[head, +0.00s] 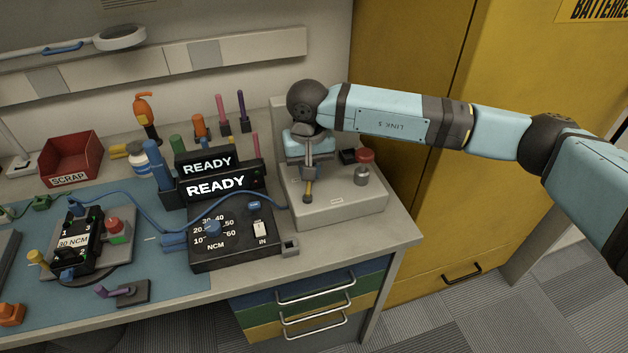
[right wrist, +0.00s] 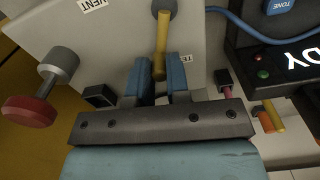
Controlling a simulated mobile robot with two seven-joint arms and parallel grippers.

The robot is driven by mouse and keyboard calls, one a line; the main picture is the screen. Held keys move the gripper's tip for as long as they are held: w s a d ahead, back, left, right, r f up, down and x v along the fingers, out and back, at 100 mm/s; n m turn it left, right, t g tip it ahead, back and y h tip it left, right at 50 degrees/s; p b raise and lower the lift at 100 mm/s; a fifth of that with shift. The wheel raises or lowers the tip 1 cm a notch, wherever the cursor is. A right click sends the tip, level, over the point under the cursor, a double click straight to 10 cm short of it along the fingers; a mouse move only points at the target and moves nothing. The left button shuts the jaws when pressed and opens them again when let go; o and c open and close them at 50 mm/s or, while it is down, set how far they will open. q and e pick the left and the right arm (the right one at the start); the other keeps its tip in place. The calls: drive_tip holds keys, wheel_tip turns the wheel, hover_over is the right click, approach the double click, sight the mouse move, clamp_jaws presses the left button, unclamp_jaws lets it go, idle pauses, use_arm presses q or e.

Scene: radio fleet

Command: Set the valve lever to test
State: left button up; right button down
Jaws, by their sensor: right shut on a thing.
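The valve lever, a yellow rod, stands on the light grey box (head: 345,205) at the right end of the bench. Its yellow end (head: 308,190) shows just below my right gripper (head: 309,172) in the head view. In the right wrist view the lever (right wrist: 162,42) runs between the two blue fingers of my right gripper (right wrist: 161,82), which is shut on it. A label reading VENT (right wrist: 95,4) is on the box face to the left of the lever there. I see no test label I can read. My left gripper is not in view.
A red knob (head: 365,156) sits on the box, right of the lever. A black NCM unit (head: 235,245) and two READY displays (head: 207,166) stand left of the box. A blue cable (head: 130,204) crosses the bench. A yellow cabinet (head: 440,200) stands at the right.

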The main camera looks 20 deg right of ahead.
drive_tip(key=shift+w+a+f+n+b, duration=0.1)
drive_tip(key=shift+a+n+b, duration=0.15)
drive_tip(key=shift+n+b, duration=0.25)
drive_tip(key=shift+a+n+b, duration=0.15)
drive_tip(key=shift+n+b, duration=0.15)
drive_tip(key=shift+n, duration=0.1)
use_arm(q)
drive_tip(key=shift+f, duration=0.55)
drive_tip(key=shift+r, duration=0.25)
use_arm(e)
drive_tip(key=c, duration=1.1)
unclamp_jaws()
drive_tip(key=shift+a, duration=0.1)
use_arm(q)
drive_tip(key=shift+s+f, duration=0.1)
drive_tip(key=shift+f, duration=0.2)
